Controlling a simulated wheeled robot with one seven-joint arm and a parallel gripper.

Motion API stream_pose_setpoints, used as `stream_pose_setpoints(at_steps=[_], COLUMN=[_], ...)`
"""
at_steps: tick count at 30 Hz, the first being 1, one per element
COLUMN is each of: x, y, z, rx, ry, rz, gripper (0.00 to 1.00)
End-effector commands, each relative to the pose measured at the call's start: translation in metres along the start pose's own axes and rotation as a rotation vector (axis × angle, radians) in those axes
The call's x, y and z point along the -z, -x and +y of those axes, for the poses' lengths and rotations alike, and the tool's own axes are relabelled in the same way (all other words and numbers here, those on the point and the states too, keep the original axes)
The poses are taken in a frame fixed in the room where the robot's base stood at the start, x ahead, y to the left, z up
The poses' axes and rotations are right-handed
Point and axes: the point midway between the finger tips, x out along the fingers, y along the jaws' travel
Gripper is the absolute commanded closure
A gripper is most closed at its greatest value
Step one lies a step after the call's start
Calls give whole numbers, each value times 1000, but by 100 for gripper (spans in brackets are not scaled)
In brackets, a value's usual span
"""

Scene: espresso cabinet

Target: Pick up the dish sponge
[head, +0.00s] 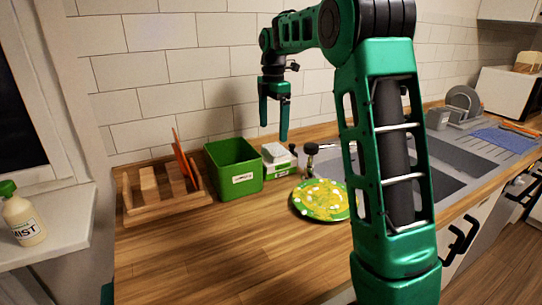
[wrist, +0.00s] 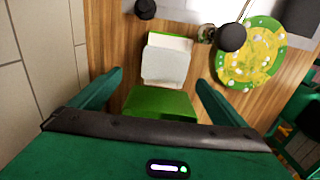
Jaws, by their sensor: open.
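A pale grey-white block with a green band low on its side, which looks like the dish sponge (head: 277,153), stands on the wooden counter just right of the green bin. It also shows in the wrist view (wrist: 165,62); I cannot tell whether it is one piece or a sponge on a holder. My gripper (head: 273,132) points down above it, open and empty. In the wrist view my gripper's fingers (wrist: 160,76) are spread wide, with the block between and beyond the tips, apart from both.
The green bin (head: 233,165) stands close on the left; green below the block in the wrist view is probably its wall. A wooden rack (head: 160,207) is further left. A green-yellow plate (head: 322,200) and dark-knobbed item (head: 311,149) are right. The front counter is clear.

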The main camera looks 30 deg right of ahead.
Motion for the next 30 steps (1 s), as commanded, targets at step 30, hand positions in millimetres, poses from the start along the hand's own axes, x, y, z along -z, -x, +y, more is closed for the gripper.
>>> stream_pose_setpoints(at_steps=[30], x=[1], y=[-81], z=[-9], rx=[-1], ry=[-5], rz=[0], gripper=[4])
